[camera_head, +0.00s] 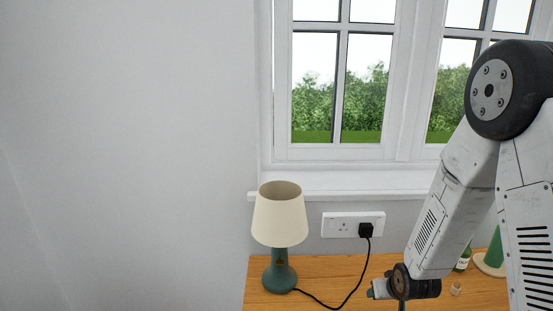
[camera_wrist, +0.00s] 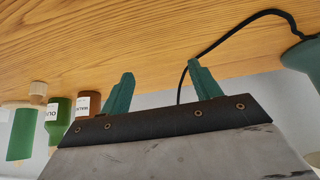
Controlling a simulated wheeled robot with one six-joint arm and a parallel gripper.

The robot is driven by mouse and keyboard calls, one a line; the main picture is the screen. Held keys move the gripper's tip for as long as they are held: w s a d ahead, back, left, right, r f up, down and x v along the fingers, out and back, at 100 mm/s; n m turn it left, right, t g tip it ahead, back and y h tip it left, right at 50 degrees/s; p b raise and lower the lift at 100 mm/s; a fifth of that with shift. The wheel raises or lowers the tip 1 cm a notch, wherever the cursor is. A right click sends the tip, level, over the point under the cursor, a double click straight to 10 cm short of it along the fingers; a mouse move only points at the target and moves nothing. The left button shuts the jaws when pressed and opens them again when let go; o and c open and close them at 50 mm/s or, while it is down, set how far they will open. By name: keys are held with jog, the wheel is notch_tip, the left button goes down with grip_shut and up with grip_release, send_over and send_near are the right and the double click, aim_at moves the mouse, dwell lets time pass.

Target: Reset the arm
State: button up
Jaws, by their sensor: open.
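My gripper (camera_wrist: 161,85) shows in the wrist view with its two teal fingers spread apart and nothing between them. Wooden table top lies beyond the fingertips in that view. In the head view my arm bends down on the right side, and its wrist end is low over the wooden table (camera_head: 325,270). A small teal part shows there at the left of the wrist, but the fingers cannot be made out clearly. My arm hides part of the table's right side.
A lamp (camera_head: 280,215) with a cream shade stands left of my wrist. Its black cord (camera_head: 352,292) runs to the wall socket (camera_head: 340,225). A green bottle (camera_head: 463,261) and a small cork-like piece (camera_head: 456,288) are right of it. A brown bottle (camera_wrist: 88,105) shows in the wrist view.

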jog(key=s+a+r+g, duration=0.2)
jog(key=s+r, duration=1.3)
jog(key=s+a+r+g, duration=0.2)
jog(key=s+r+g, duration=0.1)
jog(key=s+r, duration=1.3)
jog(key=shift+a, duration=0.3)
